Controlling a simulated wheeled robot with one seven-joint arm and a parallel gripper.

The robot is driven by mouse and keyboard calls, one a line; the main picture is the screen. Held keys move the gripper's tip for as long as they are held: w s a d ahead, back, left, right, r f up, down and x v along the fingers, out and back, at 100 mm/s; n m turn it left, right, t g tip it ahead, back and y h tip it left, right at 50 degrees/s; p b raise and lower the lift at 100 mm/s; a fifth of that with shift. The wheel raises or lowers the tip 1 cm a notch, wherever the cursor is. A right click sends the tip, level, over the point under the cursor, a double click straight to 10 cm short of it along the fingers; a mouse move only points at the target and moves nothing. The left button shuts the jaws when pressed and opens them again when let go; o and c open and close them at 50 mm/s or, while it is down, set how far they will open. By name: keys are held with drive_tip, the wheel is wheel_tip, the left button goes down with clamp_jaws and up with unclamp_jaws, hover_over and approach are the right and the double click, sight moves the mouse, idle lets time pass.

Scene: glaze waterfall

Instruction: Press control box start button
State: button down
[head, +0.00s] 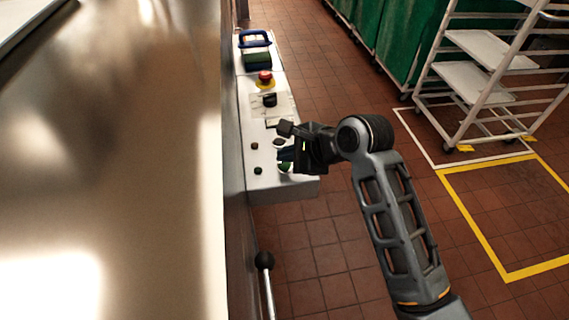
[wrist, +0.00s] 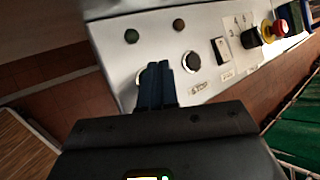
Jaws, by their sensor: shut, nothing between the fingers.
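The control box (head: 257,110) is a pale panel mounted on the side of the steel machine; it also fills the upper wrist view (wrist: 115,60). The start button (head: 286,168) looks green at the near end of the panel. My gripper covers much of it, and in the wrist view only its pale ring edge (wrist: 139,78) shows beside the fingers. My gripper (head: 282,156) is shut and empty, with its blue fingertips (wrist: 155,68) over that button. I cannot tell whether they touch it. A black button (wrist: 191,61) with a STOP label sits next to it.
Small green (wrist: 131,36) and amber (wrist: 179,25) lamps, a black rotary knob (wrist: 250,38) and a red emergency knob (head: 265,76) share the panel. A blue-handled item (head: 255,40) is at its far end. A wheeled rack (head: 480,75) stands right; tiled floor between is clear.

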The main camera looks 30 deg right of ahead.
drive_tip(key=shift+f, duration=0.2)
idle(0.6)
drive_tip(key=shift+f, duration=0.25)
